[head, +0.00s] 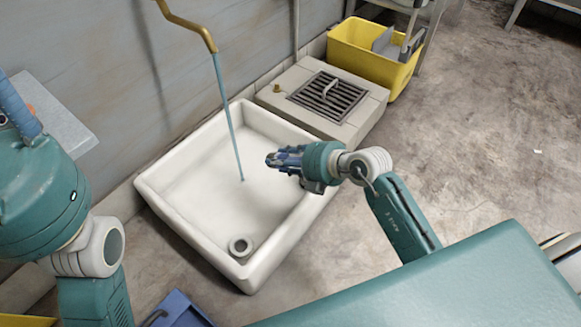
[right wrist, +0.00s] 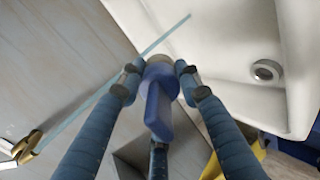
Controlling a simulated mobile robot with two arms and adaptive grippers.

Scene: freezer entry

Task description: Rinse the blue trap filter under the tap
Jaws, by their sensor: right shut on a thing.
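My right gripper (head: 273,158) reaches over the right side of the white sink (head: 172,204). In the right wrist view its fingers (right wrist: 158,82) are closed around the blue trap filter (right wrist: 158,112). In the head view the fingers mostly hide the filter. The brass tap (head: 190,24) is at the top, and a thin blue water stream (head: 228,118) runs from it into the sink. In the head view the stream falls left of the gripper, with a gap between them. My left gripper (head: 14,104) is partly cut off at the left edge; its opening cannot be made out.
A grey drain ring (head: 240,246) lies in the sink's near corner. A floor block with a grate (head: 328,94) adjoins the sink's far side, with a yellow bin (head: 367,62) beyond. A blue container (head: 178,311) stands in front.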

